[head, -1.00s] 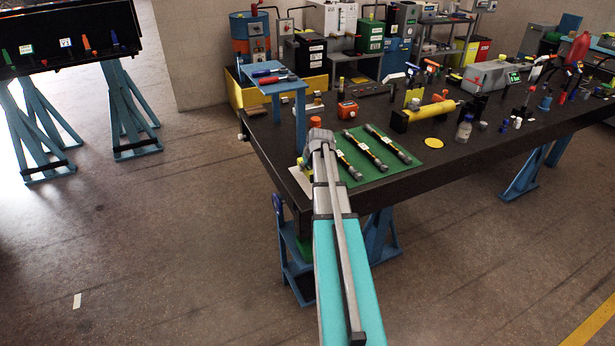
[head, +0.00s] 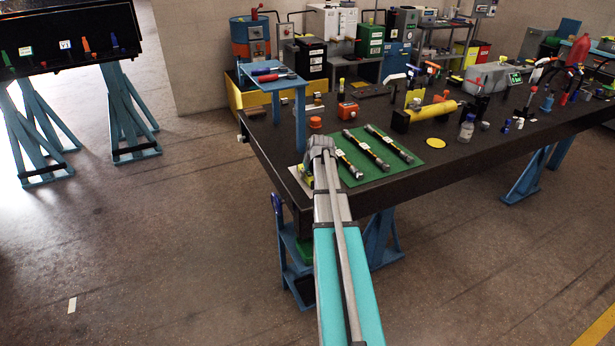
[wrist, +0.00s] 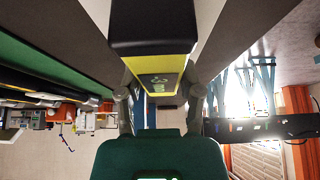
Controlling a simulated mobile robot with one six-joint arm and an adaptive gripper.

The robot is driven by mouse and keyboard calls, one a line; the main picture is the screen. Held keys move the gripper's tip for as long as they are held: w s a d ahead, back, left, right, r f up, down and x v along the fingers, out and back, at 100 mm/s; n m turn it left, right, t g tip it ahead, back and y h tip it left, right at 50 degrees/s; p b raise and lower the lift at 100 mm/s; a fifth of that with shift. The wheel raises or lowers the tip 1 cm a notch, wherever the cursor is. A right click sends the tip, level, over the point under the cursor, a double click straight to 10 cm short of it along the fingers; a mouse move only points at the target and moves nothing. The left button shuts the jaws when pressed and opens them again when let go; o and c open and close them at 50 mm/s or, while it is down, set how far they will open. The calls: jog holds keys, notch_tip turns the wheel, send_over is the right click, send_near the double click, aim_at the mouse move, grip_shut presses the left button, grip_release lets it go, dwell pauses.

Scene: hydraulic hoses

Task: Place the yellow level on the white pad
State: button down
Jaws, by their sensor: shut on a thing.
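My gripper (wrist: 160,95) is shut on the yellow level (wrist: 160,64), which shows a black body with a yellow band and end face in the wrist view. In the head view a little of the level's yellow (head: 307,180) shows just left of my arm's end, over the white pad (head: 294,172). The pad lies at the near left corner of the dark table, left of the green mat, and is mostly hidden. I cannot tell whether the level touches the pad.
The green mat (head: 408,143) with several black-and-yellow hoses (head: 367,149) lies just right of my gripper. A small blue stand (head: 272,84) and an orange round thing (head: 315,123) are behind it. A yellow disc (head: 435,142) lies farther right. The table (head: 400,178) is bare along its front edge.

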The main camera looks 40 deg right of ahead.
aim_at(310, 174)
jog(key=shift+f, duration=0.1)
jog(key=shift+c, duration=1.3)
grip_release()
jog(key=shift+r, duration=0.25)
jog(key=p+v, duration=0.3)
jog(key=shift+r, duration=0.1)
jog(key=p+v, duration=0.7)
jog(key=v, duration=0.1)
jog(key=shift+s+r, duration=0.25)
jog(key=shift+a, duration=0.15)
